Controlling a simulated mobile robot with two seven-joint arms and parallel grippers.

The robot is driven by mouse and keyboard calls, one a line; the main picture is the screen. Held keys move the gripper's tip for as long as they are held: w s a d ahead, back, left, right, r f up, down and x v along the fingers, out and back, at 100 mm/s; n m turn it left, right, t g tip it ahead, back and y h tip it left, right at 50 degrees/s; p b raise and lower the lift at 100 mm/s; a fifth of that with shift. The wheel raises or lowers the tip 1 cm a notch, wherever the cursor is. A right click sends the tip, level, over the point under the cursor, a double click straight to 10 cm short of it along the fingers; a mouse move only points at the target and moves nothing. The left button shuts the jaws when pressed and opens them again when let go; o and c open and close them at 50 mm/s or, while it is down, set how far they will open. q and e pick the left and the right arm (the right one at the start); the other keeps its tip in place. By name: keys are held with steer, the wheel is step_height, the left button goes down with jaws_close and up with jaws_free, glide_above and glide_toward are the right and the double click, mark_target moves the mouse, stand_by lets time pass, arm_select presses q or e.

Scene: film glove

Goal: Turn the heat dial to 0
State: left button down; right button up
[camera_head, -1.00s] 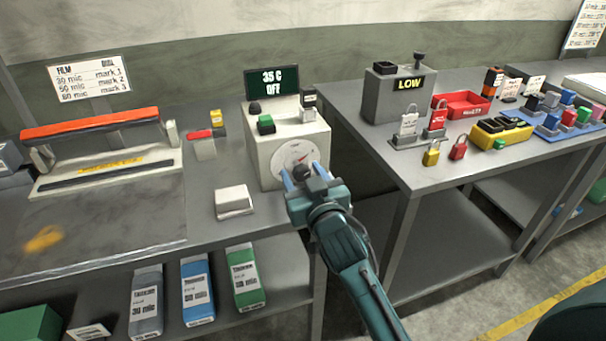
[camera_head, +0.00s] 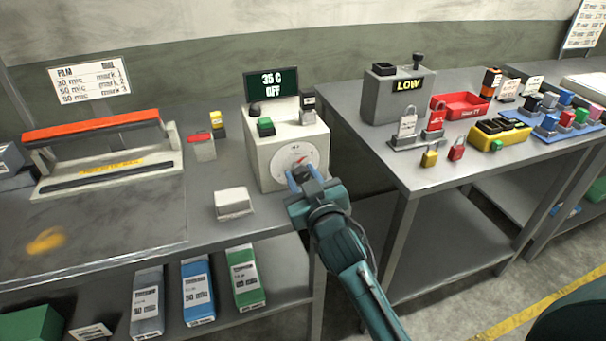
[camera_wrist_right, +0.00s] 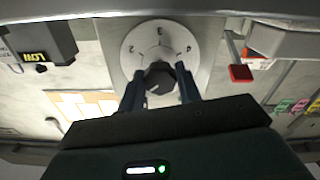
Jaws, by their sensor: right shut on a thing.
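The heat dial is a white round face (camera_head: 312,152) with a red pointer on the front of a pale control box (camera_head: 265,157). The dark dial knob (camera_wrist_right: 160,78) shows between the fingers of my right gripper in the right wrist view. My right gripper (camera_head: 304,174) is shut on this knob, with one blue finger on each side. In the head view the gripper hides the knob and the lower part of the face. My left gripper is not in view.
A green button (camera_head: 265,126) and a dark knob sit on top of the box. A white block (camera_head: 234,203) lies at its front left. A sealer with a red bar (camera_head: 90,124) stands further left. Padlocks and a red tray (camera_head: 461,106) are on the right table.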

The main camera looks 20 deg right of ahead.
steer(key=n+p, duration=0.2)
steer(key=n, duration=0.3)
steer(key=shift+r, duration=0.2)
steer(key=n+p, duration=0.1)
steer(key=n, duration=0.4)
steer(key=shift+p, duration=0.35)
steer(key=o, duration=0.9)
steer(key=shift+w+f, duration=0.1)
steer(key=shift+f, duration=0.05)
steer(key=shift+o, duration=0.3)
steer(key=s+b, duration=0.2)
steer(key=s, duration=1.1)
steer(key=shift+s+d, duration=0.15)
steer(key=shift+d, duration=0.05)
steer(key=shift+f, duration=0.1)
